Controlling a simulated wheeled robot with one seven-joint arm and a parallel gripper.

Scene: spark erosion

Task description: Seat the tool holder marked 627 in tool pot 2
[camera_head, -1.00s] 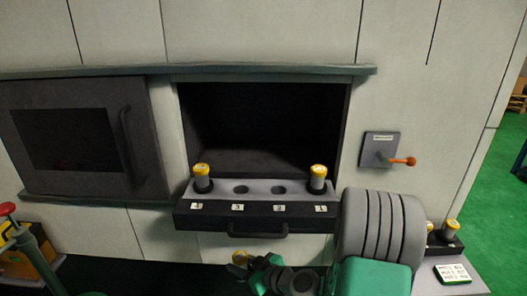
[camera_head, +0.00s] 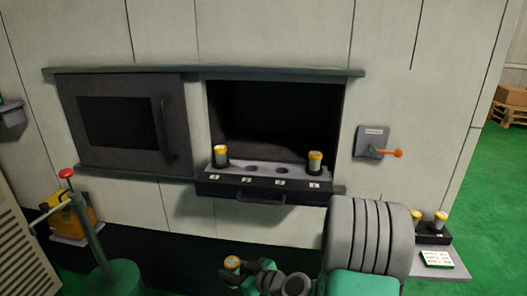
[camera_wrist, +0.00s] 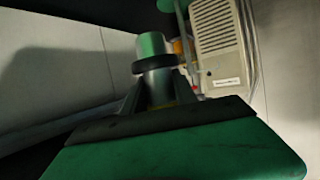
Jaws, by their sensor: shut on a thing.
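My gripper (camera_head: 242,274) is low in the head view, in front of and below the tool rack. It is shut on a yellow-capped tool holder (camera_head: 232,263). The wrist view shows the holder (camera_wrist: 155,62) between the fingers, with a grey body and dark ring; no number on it is readable. The tool rack (camera_head: 262,187) has a row of pots. Its left-end and right-end pots each hold a yellow-capped holder. The two middle pots are empty; tool pot 2 (camera_head: 285,171) is the right one of these, by its label.
The rack sits in a dark open bay, beside a closed door (camera_head: 118,122). An orange-handled switch (camera_head: 375,144) is on the wall to the right. At lower right, more holders stand in a dark block (camera_head: 432,236) beside a label card. A green stand (camera_head: 105,265) is at lower left.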

